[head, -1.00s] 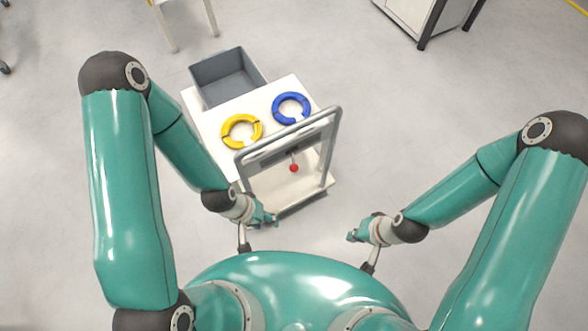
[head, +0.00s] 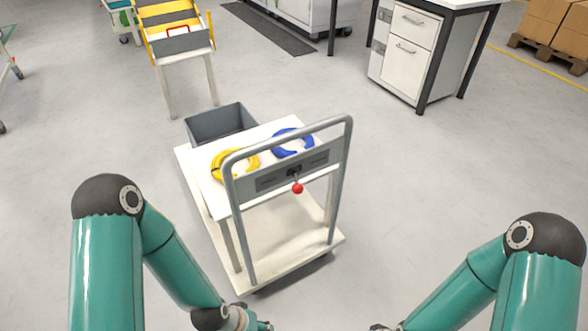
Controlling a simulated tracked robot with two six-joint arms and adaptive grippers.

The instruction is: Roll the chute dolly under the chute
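A white two-deck dolly (head: 275,250) stands in front of me with its grey tube handle (head: 345,160) on my side. A red-knobbed lever (head: 297,188) hangs on the panel below the handle bar. A yellow coil (head: 222,163), a blue coil (head: 290,136) and an open grey bin (head: 218,123) are at its top deck. A yellow-sided chute (head: 180,45) on white legs stands beyond, at the upper left. My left gripper (head: 262,326) and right gripper (head: 380,327) are at the bottom edge, mostly cut off, nearer me than the dolly and apart from it.
A white drawer cabinet under a desk (head: 410,50) stands at the upper right. A dark floor mat (head: 268,28) lies at the top. Boxes on a pallet (head: 570,45) are at the far right. Open floor lies between the dolly and the chute stand and to the dolly's right.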

